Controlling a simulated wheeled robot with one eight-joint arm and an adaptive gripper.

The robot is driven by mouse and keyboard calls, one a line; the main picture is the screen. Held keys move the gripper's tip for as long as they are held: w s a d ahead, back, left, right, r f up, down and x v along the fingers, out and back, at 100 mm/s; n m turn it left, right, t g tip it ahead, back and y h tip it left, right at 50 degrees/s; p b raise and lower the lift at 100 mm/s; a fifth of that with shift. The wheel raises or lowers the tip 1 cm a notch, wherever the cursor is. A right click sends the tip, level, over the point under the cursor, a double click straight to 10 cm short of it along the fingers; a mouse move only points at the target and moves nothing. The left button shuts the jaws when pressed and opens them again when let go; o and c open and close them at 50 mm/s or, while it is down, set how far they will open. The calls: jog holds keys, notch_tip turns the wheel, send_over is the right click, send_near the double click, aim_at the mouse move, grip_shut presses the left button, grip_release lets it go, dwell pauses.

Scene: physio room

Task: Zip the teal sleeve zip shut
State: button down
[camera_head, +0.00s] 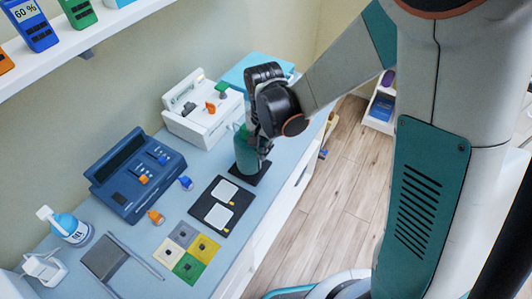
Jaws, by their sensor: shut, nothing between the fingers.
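A teal cylinder (246,158), which looks like the sleeve, stands upright on a dark base plate (250,180) near the right front edge of the counter. My gripper (260,150) is shut and empty at the right side of the sleeve's upper part. Whether its fingertips touch the sleeve cannot be told. The zip and its pull are too small or hidden behind my gripper to make out.
A white device with orange and green knobs (205,108) stands behind the sleeve. A dark panel with two white pads (222,205) lies in front. A blue console (135,172), coloured squares (187,252) and a pump bottle (70,228) stand farther left.

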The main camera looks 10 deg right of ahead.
notch_tip(320, 180, down, 3)
jog(key=b, duration=0.2)
jog(key=shift+f+b, duration=0.15)
jog(key=shift+b, duration=0.2)
dwell(0.4)
jog(key=shift+s+d, duration=0.1)
jog(key=shift+d, duration=0.05)
jog(key=shift+s+d+r+p, duration=0.25)
jog(key=shift+s+d+r, duration=0.35)
jog(key=shift+d, duration=0.25)
jog(key=shift+s+d+r+p, duration=0.25)
jog(key=shift+s+d+r, duration=0.15)
jog(key=shift+s+d, duration=0.35)
jog(key=shift+d+r, duration=0.1)
jog(key=s+d+r+n+t+b, duration=0.4)
jog(key=s+d+r+n+t, duration=0.3)
jog(key=s+d+r, duration=0.3)
jog(key=shift+d+r+n, duration=0.3)
jog(key=shift+r, duration=1.95)
